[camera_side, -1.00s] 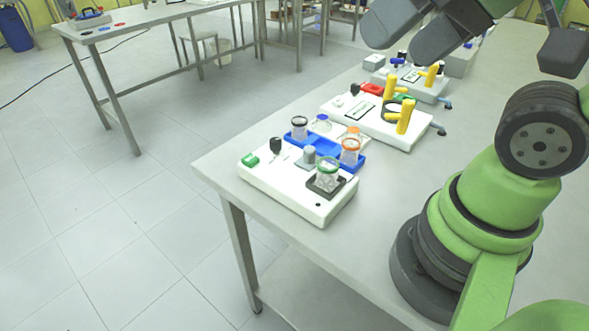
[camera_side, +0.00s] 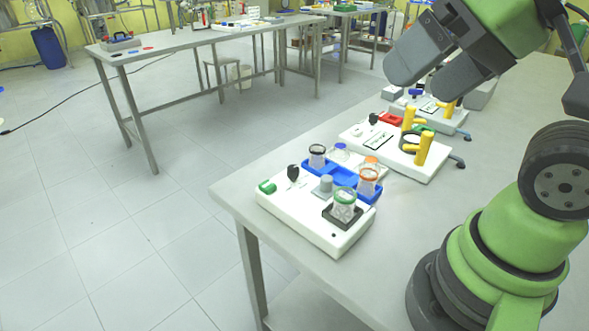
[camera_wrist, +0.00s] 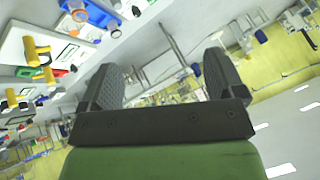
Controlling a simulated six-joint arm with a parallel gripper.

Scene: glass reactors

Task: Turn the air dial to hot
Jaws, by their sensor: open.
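I cannot tell for sure which control is the air dial. A black knob (camera_side: 293,172) stands upright on the near white station (camera_side: 308,219). The middle white station (camera_side: 405,166) carries another small black knob (camera_side: 373,118) and a round white part (camera_side: 357,130) beside a small display (camera_side: 378,141). Any hot mark is too small to read.
The near station holds beakers with black, orange and green (camera_side: 345,196) rims, and a blue tray (camera_side: 343,174). Yellow handles (camera_side: 423,149) stick up from the middle station. A third station (camera_side: 432,106) stands farther back. The table right of the stations is mostly clear.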

